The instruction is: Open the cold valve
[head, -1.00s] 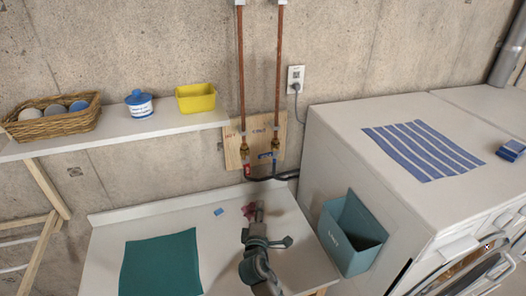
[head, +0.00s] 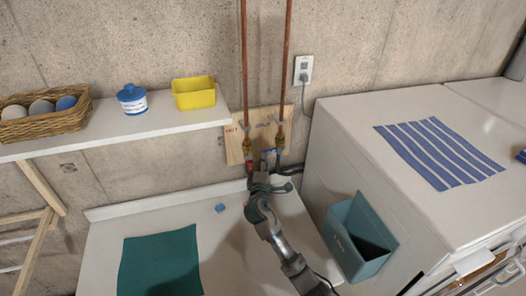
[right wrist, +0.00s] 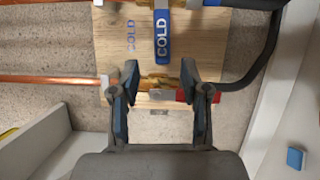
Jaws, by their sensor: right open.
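The cold valve's blue lever (head: 269,153) is low on the right-hand copper pipe, in front of a wooden board. In the right wrist view the blue lever (right wrist: 162,38) is marked COLD and lies crosswise to its pipe. The hot valve's red lever (head: 250,167) is on the left pipe; it also shows in the right wrist view (right wrist: 184,96), lined up with its pipe. My right gripper (head: 264,166) is open and empty just before the valves. In the wrist view its fingertips frame the hot valve's brass body, with the blue lever beyond them. My left gripper is not in view.
The wooden board (head: 236,143) backs both valves. Dark hoses (head: 291,169) run right. A white counter (head: 105,232) with a teal cloth (head: 160,262) and small blue block (head: 220,208) lies below. A teal bin (head: 345,245) hangs on the white appliance at right. A shelf (head: 150,128) is left.

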